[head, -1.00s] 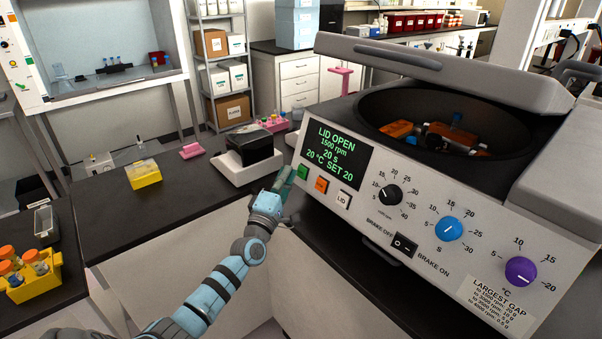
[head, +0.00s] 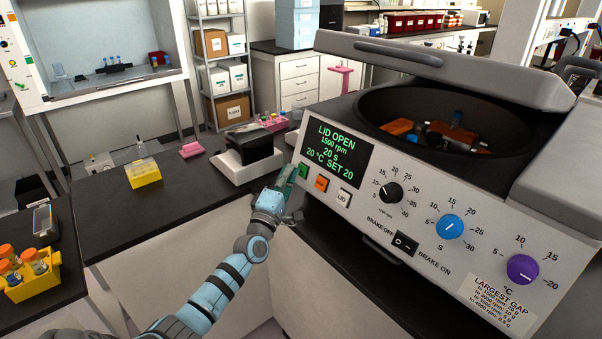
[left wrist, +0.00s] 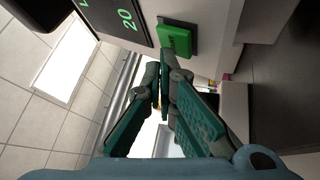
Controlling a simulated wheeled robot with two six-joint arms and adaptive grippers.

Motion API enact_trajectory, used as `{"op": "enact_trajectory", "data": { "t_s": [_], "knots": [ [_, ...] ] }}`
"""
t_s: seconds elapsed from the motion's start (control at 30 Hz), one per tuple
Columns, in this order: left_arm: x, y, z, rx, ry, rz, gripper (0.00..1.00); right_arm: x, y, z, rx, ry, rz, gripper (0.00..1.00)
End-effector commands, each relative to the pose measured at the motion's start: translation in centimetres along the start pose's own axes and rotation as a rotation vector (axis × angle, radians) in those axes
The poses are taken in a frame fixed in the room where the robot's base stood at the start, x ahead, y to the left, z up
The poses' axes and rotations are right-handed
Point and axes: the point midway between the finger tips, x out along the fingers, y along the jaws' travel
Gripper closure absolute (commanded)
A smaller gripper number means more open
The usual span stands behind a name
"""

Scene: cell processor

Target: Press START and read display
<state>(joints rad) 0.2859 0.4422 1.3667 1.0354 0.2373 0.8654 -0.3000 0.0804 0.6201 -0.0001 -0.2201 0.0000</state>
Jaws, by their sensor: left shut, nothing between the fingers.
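The centrifuge's dark display (head: 335,152) shows green text: LID OPEN, 1500 rpm, 20 s, 20 °C SET 20. Its lid (head: 460,68) is raised above the open bowl. The green button (head: 303,171) sits below the display, left of an orange button (head: 321,184) and a white LID button (head: 344,198). My left gripper (head: 287,176) is shut and empty, its tips just left of the green button. In the left wrist view the green button (left wrist: 174,40) is just beyond the fingertips (left wrist: 164,68); I cannot tell whether they touch. My right gripper is not in view.
Knobs in black (head: 390,193), blue (head: 450,227) and purple (head: 522,269) and a brake switch (head: 404,243) are on the front panel. The bowl (head: 440,115) holds orange parts and tubes. A small device (head: 245,155) stands left of the centrifuge. A yellow rack (head: 30,275) is at far left.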

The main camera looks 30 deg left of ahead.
Motion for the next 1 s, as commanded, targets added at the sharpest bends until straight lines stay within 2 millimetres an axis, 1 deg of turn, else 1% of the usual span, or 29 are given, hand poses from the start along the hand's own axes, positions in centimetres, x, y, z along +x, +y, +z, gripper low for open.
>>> {"op": "enact_trajectory", "data": {
  "t_s": [1.0],
  "knots": [
    [0.54,-0.37,0.44,-0.001,-0.001,-0.001,1.00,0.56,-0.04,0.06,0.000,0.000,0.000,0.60]
  ]
}}
